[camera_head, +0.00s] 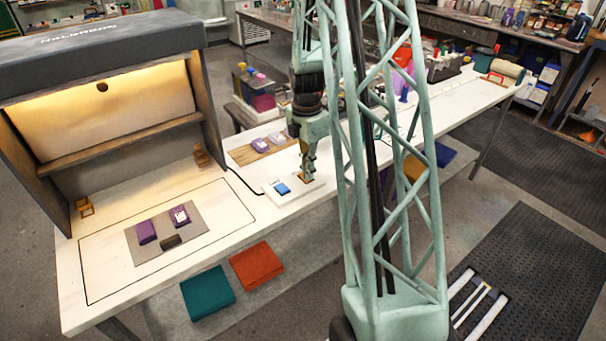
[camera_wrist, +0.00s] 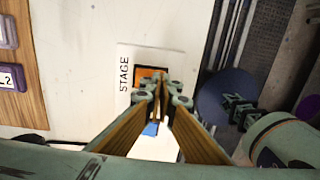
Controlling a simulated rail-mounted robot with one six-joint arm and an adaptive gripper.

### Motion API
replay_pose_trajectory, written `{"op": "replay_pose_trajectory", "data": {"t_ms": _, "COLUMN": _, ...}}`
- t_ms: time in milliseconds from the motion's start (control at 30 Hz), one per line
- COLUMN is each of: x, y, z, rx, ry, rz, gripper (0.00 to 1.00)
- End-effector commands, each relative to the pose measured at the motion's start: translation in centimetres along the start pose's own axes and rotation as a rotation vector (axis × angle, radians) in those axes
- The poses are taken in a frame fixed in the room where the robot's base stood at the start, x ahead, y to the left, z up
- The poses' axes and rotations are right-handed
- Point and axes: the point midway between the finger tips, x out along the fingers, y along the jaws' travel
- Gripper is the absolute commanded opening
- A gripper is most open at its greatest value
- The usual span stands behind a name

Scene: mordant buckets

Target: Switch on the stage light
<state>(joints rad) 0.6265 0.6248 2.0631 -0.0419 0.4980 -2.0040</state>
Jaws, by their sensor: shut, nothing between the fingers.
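A white switch box (camera_head: 293,191) stands on the long white table, with a blue switch (camera_head: 282,188) and an orange switch (camera_head: 305,179). In the wrist view, the word STAGE (camera_wrist: 124,74) is printed beside the orange switch (camera_wrist: 151,72); the blue switch (camera_wrist: 151,129) shows between my fingers. My gripper (camera_head: 306,174) points down at the orange end of the box. Its fingers (camera_wrist: 160,84) are shut and empty, and they hide part of the orange switch. I cannot tell whether the tips touch it.
A hooded booth (camera_head: 100,45) at left glows warm inside. A black cable (camera_head: 243,181) runs towards the box. A grey mat (camera_head: 204,226) with purple blocks lies before the booth. A wooden board (camera_head: 262,150) with swatches lies behind the box. My lattice column hides part of the table.

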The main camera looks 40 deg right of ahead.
Motion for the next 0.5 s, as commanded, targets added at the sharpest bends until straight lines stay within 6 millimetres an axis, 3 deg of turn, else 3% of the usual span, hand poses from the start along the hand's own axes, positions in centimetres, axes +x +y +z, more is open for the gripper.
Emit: {"op": "replay_pose_trajectory", "data": {"t_ms": 500, "x": -0.39, "y": 0.77, "z": -0.04, "rx": -0.002, "ry": 0.000, "rz": 0.000, "gripper": 0.00}}
